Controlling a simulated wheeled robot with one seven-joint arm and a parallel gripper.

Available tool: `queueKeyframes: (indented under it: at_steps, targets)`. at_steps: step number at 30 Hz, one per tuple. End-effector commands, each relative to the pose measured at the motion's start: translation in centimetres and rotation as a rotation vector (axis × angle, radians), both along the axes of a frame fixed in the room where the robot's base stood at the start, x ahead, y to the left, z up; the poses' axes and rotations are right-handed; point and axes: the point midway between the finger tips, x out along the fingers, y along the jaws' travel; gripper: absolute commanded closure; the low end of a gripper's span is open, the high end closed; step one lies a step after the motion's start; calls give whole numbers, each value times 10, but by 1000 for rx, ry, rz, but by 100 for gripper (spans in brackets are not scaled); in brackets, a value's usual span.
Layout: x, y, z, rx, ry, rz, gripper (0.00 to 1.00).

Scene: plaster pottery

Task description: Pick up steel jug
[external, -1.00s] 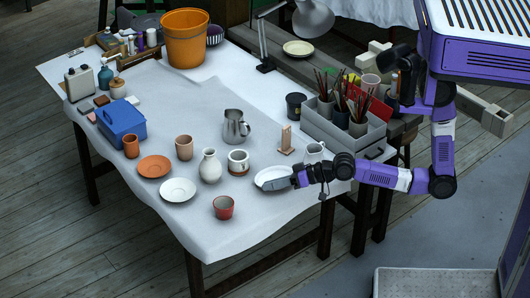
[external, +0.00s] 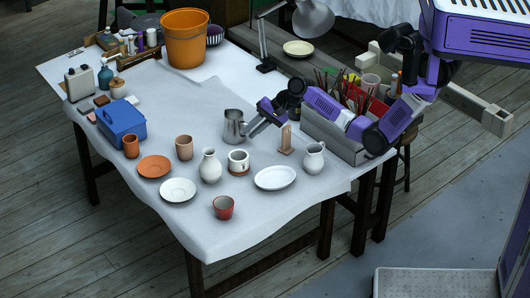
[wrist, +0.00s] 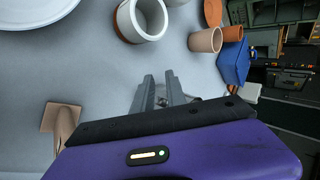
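The steel jug (external: 233,127) stands upright near the middle of the white-covered table, its handle side facing my gripper (external: 253,130). My gripper reaches in from the right, with its fingertips close beside the jug's handle. In the wrist view, the two fingers of my gripper (wrist: 161,78) are apart with a gap between them. A small bit of grey metal shows between them, low in the gap; it may be part of the jug. Most of the jug is hidden there by my gripper. I cannot tell whether the fingers touch it.
A white mug with brown base (external: 238,162) stands just in front of the jug, and a wooden stand (external: 286,140) to the right. A white vase (external: 210,166), terracotta cup (external: 184,148) and white plate (external: 275,178) are nearby. The cloth behind the jug is clear.

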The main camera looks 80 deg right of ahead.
Motion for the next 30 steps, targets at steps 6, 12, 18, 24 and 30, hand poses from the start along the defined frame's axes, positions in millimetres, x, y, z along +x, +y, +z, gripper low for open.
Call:
queueKeyframes:
  at_steps: [6, 12, 18, 24, 30]
  targets:
    - [-36, -69, 12, 400, 94, -250, 83]
    - [-38, -74, 6, 527, 94, -321, 83]
    - [-28, -68, -6, 526, 95, -319, 83]
    - [-21, -66, -10, 523, 93, -319, 83]
    - [-16, -64, -19, 523, 93, -319, 83]
